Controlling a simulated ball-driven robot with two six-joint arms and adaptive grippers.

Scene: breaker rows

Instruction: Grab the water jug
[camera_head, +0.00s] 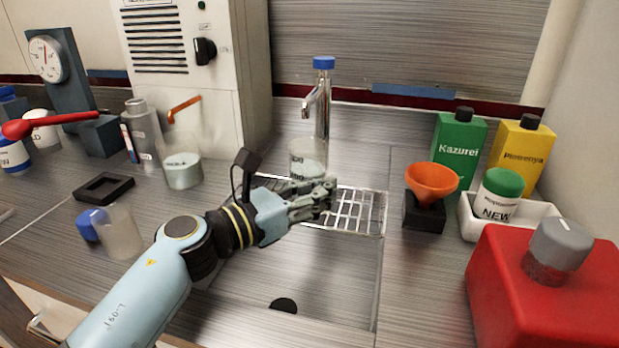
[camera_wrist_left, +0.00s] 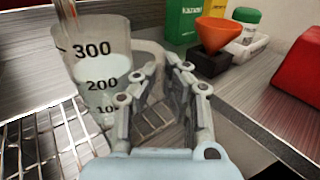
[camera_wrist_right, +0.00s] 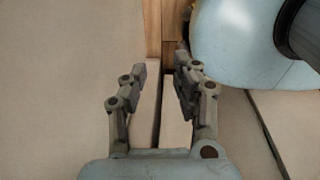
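The water jug is a clear measuring jug (camera_head: 307,152) with black marks, holding some liquid, on the metal grate under the tap. In the left wrist view the jug (camera_wrist_left: 97,75) shows marks up to 300 and a pale looped handle (camera_wrist_left: 152,48). My left gripper (camera_head: 328,192) is in front of the jug, low beside it. In its wrist view the left gripper (camera_wrist_left: 167,72) is open, with part of the handle showing between and beyond the fingers; I cannot tell whether they touch it. My right gripper (camera_wrist_right: 162,72) is open and empty, away from the counter.
A metal tap (camera_head: 322,95) rises behind the jug. The grate (camera_head: 360,212) covers the back of the sink (camera_head: 325,270). An orange funnel (camera_head: 431,180) and a red canister (camera_head: 530,300) stand right.

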